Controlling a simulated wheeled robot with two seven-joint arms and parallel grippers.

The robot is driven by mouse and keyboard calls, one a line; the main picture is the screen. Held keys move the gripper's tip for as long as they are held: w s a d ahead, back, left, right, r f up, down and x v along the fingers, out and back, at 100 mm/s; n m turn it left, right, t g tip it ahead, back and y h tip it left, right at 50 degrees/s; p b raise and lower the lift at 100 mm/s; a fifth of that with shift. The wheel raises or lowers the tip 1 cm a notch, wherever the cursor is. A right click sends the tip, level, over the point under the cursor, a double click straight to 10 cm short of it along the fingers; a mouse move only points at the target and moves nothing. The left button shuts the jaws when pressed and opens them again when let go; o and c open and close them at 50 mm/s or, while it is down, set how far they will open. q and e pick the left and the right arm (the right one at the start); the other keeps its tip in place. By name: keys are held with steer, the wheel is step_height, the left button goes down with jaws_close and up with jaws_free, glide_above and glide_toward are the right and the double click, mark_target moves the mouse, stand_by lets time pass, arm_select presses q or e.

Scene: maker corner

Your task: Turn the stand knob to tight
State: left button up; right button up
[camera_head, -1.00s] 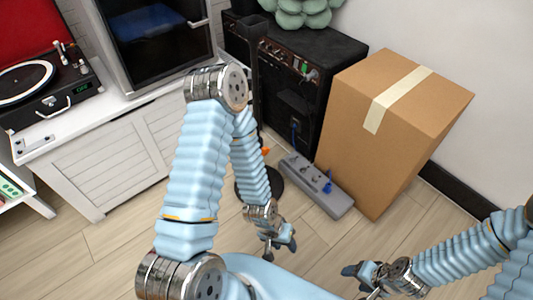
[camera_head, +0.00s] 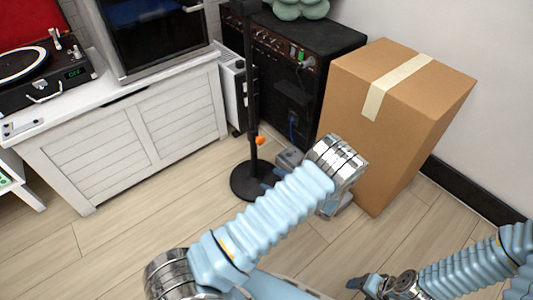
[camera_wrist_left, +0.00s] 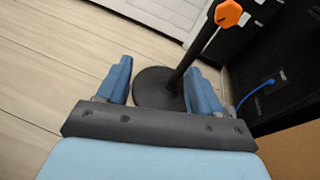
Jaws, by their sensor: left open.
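The stand is a black pole (camera_head: 251,100) on a round black base (camera_head: 244,184), upright on the floor in the head view. Its orange knob (camera_head: 260,140) is low on the pole, and the knob (camera_wrist_left: 229,14) also shows at the top of the left wrist view. My left gripper (camera_wrist_left: 159,68) is open and empty, with the stand's base and lower pole beyond its fingers. The knob is apart from the fingers, up and to the right. In the head view my left forearm mostly hides this gripper. My right gripper (camera_head: 362,284) is at the bottom right, away from the stand; its jaw gap is unclear.
A black amplifier (camera_head: 295,85) stands behind the stand, with a cardboard box (camera_head: 375,135) to its right. A white cabinet (camera_head: 130,140) is at left. The floor (camera_head: 130,235) before it is clear.

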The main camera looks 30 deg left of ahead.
mark_target(262, 141)
arm_select(q)
steer(key=w+d+r+m+t+y, duration=0.2)
steer(key=w+d+r+t, duration=0.1)
steer(key=w+r+t, duration=0.15)
steer(key=shift+g, duration=0.35)
steer(key=b+x, duration=0.1)
steer(key=x, duration=1.2)
steer(key=shift+w+a+r, duration=0.1)
steer(key=shift+w+a, duration=0.15)
steer(key=shift+w, duration=0.05)
steer(key=shift+c, duration=0.4)
steer(key=c, duration=1)
